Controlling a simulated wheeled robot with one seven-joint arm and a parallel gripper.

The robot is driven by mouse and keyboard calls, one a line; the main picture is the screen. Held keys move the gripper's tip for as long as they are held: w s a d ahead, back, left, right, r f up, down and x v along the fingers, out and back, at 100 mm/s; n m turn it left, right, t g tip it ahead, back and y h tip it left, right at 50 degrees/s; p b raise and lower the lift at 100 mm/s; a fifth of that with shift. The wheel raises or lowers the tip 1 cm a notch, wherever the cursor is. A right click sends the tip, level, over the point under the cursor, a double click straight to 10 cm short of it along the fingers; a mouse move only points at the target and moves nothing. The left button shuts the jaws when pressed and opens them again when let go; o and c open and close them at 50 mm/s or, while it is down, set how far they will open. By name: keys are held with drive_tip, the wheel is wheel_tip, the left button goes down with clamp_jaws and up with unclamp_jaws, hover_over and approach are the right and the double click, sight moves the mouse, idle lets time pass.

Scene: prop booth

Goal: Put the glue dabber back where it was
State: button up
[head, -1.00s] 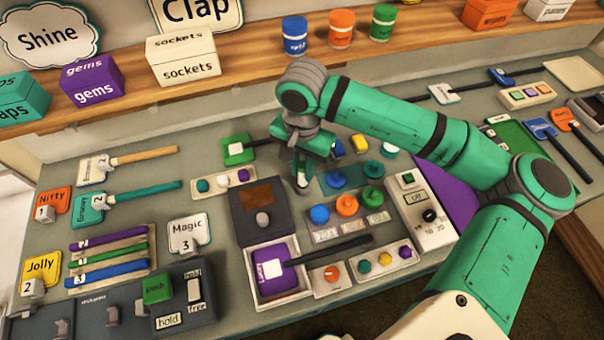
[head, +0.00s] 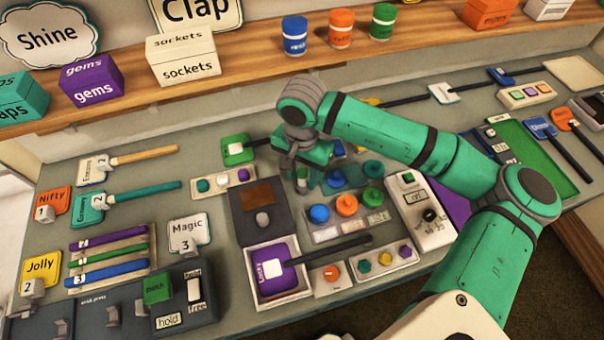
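My gripper (head: 303,184) points down over the bench, just behind the blue knob-topped piece (head: 319,213) and left of a teal tray. I cannot tell whether its fingers are open or shut, or whether anything is between them. No piece can be read as the glue dabber. The blue piece stands in a row with an orange knob-topped piece (head: 346,205) and a green one (head: 373,196), with small labels in front. On the teal tray are another blue piece (head: 337,178) and a teal-green piece (head: 372,169). My arm hides part of the area behind.
A strip with three coloured pieces (head: 223,183) lies left of my gripper. A wooden shelf (head: 245,72) runs behind.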

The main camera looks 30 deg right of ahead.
drive_tip(key=shift+r, duration=0.15)
wheel_tip(320, 180, up, 12)
idle(0.4)
drive_tip(key=shift+s, duration=0.1)
idle(0.4)
